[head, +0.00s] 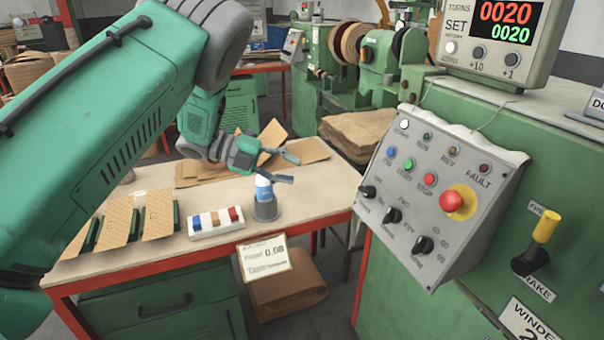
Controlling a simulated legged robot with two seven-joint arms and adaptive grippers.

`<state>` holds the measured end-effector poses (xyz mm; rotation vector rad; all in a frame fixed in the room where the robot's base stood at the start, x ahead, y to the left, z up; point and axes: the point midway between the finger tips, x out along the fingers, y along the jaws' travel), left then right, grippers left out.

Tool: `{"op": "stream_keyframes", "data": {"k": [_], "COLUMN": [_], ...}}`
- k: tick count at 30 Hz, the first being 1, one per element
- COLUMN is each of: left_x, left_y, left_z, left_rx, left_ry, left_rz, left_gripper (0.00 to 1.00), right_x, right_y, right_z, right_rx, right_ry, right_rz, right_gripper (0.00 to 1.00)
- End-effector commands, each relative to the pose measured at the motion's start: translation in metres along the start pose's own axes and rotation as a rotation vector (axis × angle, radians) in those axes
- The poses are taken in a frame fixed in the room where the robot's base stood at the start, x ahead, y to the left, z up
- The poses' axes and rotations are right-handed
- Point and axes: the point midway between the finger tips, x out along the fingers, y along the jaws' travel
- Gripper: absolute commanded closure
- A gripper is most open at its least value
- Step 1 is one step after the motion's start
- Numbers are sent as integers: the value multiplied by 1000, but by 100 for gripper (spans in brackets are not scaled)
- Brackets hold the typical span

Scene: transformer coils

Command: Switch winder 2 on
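The grey control panel (440,195) is mounted on the green winder (560,160) at right, whose partly cut-off plate (525,322) reads "WINDE" and 2. The panel carries a white round lamp or button (404,124), small blue (391,152), green (408,164) and red (429,179) buttons, and several black knobs (391,215). A red mushroom button (451,201) sits on a yellow disc. My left gripper (290,168) is above the table, left of the panel and apart from it, with its fingers spread and nothing visible between them. My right gripper is not in view.
A counter box (498,40) above the panel shows 0020 twice. A yellow-handled brake lever (538,240) sticks out at right. The table (170,262) holds a white-and-blue bottle (264,188) in a grey cup, coloured blocks (215,222) and card sheets. Air between gripper and panel looks clear.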

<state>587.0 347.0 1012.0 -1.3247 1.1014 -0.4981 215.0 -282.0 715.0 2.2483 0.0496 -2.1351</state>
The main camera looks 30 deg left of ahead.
Motion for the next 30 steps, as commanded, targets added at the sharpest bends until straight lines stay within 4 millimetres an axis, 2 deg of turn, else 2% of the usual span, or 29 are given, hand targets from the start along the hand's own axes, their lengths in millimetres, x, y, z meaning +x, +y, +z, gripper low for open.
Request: {"op": "stream_keyframes", "data": {"k": [1,6,12,17,30], "left_x": [-13,-49,-77,-85,-85], "left_y": [0,0,1,0,1], "left_z": [1,2,2,1,1], "left_rx": [0,0,-1,-1,-1], "left_ry": [-3,-4,-1,0,1], "left_rz": [-3,-2,0,0,0], "left_gripper": [70,70,70,70,70], "right_x": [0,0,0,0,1], "right_y": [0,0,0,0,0], "right_z": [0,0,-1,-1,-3], "right_rx": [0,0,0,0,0], "right_ry": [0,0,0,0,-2], "right_rz": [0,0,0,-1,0], "right_gripper": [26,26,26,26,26]}}
